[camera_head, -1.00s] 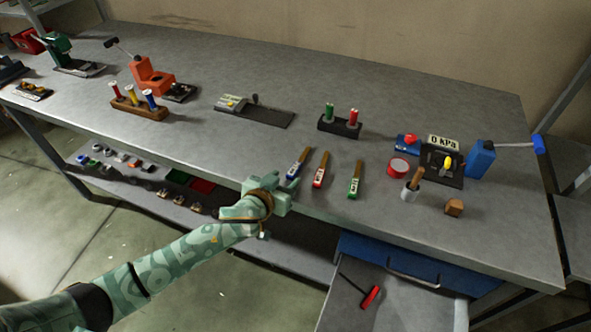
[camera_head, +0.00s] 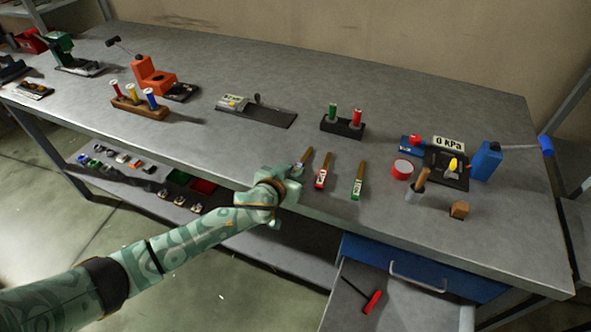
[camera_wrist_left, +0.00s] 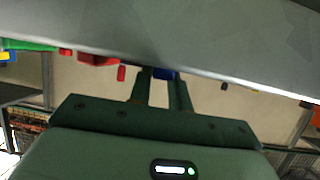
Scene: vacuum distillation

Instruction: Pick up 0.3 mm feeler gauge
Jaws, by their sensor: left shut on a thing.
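Three feeler gauges with brownish upper parts stand out near the front edge of the bench; their size markings are too small to read. The blue gauge (camera_head: 306,156) is at my left gripper (camera_head: 297,170), which covers most of its blue part. In the left wrist view the two fingers (camera_wrist_left: 160,80) are shut on this gauge, whose blue end (camera_wrist_left: 164,74) shows between them. The red gauge (camera_head: 322,171) and the green gauge (camera_head: 358,180) lie to its right, apart from the gripper. My right gripper is not in view.
A black holder (camera_head: 342,129) with a green and a red cylinder stands behind the gauges. Below is a blue drawer (camera_head: 420,268).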

